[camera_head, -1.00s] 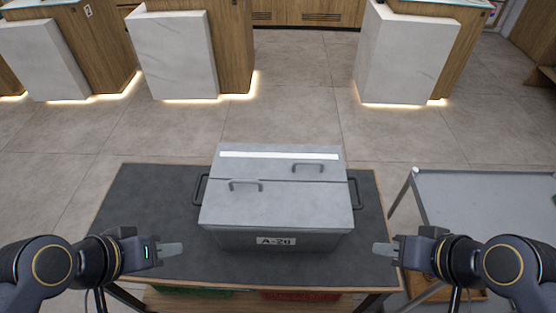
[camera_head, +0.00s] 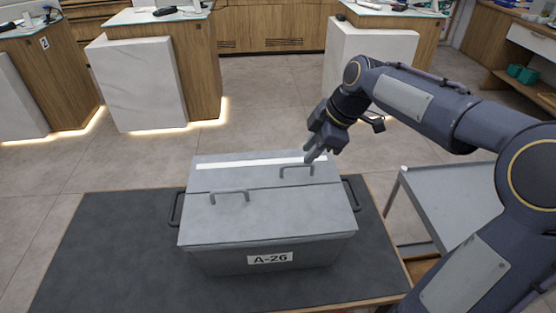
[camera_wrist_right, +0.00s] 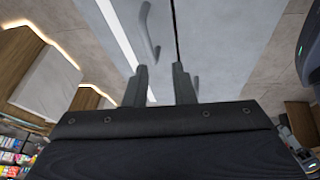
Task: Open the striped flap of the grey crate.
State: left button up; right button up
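The grey crate (camera_head: 215,258), labelled A-26, stands on the dark-topped table. Its far flap (camera_head: 235,176) carries a white stripe (camera_head: 250,164) and a handle (camera_head: 297,168) at the right; this flap lies shut. The near flap (camera_head: 290,208) is also shut, with a handle (camera_head: 230,196) at the left. My right gripper (camera_head: 315,156) is above the far flap, close to the striped flap's handle. In the right wrist view the fingers (camera_wrist_right: 160,72) are apart with nothing between them, and the striped flap's handle (camera_wrist_right: 147,35) lies beyond them. My left gripper is not in view.
The dark table top (camera_head: 100,245) is clear to the left of the crate. A grey cart (camera_head: 440,205) stands at the right, partly behind my right arm. White-fronted counters (camera_head: 140,82) stand farther back across the open floor.

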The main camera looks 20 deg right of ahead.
aim_at(292, 164)
jog(key=shift+n, duration=0.6)
jog(key=x, duration=0.4)
jog(key=w+x, duration=0.1)
jog(key=x, duration=0.4)
jog(key=shift+w+a+r, duration=0.1)
jog(key=shift+w, duration=0.2)
grip_shut()
jog(key=shift+r, duration=0.15)
jog(key=shift+w+r+p, duration=0.4)
jog(key=shift+r+p, duration=0.3)
